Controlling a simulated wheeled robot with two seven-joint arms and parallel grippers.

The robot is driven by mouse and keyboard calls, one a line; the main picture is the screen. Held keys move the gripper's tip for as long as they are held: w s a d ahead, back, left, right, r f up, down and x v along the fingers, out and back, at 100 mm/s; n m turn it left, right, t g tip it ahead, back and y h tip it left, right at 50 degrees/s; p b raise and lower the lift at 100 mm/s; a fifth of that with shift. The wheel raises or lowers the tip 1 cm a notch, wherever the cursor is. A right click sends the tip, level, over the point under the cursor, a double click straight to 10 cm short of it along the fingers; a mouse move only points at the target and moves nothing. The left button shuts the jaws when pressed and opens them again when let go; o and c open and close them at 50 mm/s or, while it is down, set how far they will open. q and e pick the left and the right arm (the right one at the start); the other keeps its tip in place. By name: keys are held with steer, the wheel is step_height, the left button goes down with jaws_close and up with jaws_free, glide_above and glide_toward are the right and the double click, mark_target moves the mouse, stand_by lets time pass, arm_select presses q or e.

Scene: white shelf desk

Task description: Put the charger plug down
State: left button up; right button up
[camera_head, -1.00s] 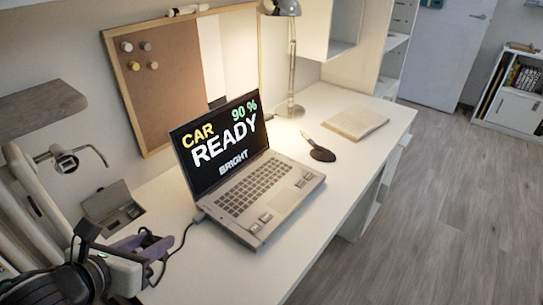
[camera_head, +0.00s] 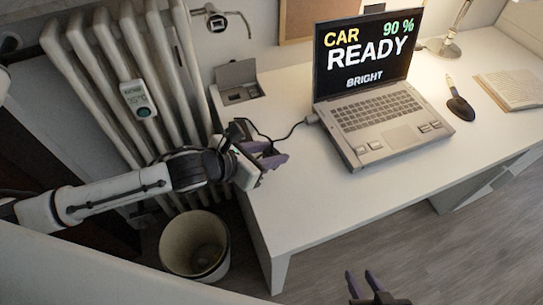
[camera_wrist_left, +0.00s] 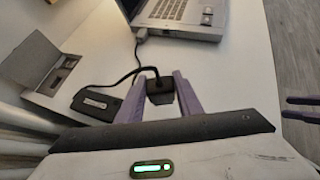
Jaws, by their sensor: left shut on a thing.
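The black charger plug (camera_wrist_left: 160,90) sits between the purple fingers of my left gripper (camera_wrist_left: 158,82) in the left wrist view. The gripper is shut on it. In the head view my left gripper (camera_head: 272,157) is over the desk's left end, and the plug is mostly hidden there. A black cable (camera_head: 290,134) runs to the laptop's (camera_head: 385,120) left side. A dark box beside the plug (camera_wrist_left: 97,103) shows in the wrist view. My right gripper (camera_head: 362,274) is open and empty at the bottom of the head view, off the desk.
A grey socket box (camera_head: 238,82) with its lid raised is at the desk's back left corner. A bin (camera_head: 195,243) stands on the floor below the left end, near a radiator (camera_head: 110,75). The desk's front left (camera_head: 300,200) is clear.

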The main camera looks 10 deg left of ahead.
arm_select(q)
steer(key=shift+f, duration=0.95)
steer(key=o, duration=1)
steer(key=shift+f, duration=0.15)
steer(key=shift+o, duration=0.2)
steer(key=shift+s+a+r, duration=0.1)
steer(key=shift+s+r, duration=0.05)
steer(key=shift+r, duration=0.1)
steer(key=v, duration=1.1)
steer(key=shift+s+r, duration=0.2)
steer(key=shift+s, duration=0.05)
steer(key=shift+a, duration=0.1)
